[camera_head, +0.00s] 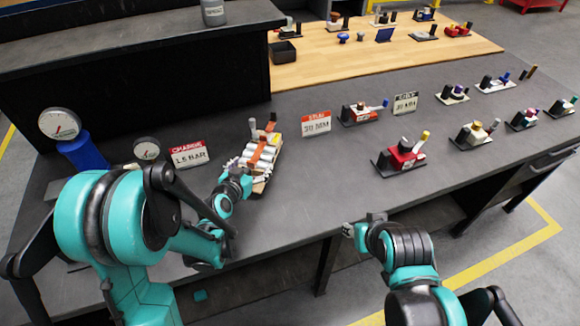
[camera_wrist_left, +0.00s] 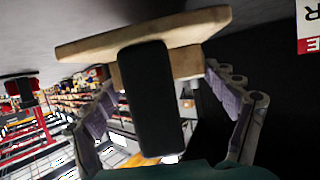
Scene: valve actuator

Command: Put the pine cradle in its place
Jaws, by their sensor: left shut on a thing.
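I cannot tell whether the cradle touches the bench. My right gripper (camera_head: 358,231) is in front of the bench edge, away from everything; its jaw opening is unclear.
A red "CHARGE 1.5 BAR" sign (camera_head: 189,154) and gauges (camera_head: 60,125) stand left of the cradle. An orange-topped sign (camera_head: 316,123) stands to its right. Bare bench (camera_head: 320,185) lies right of the cradle.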

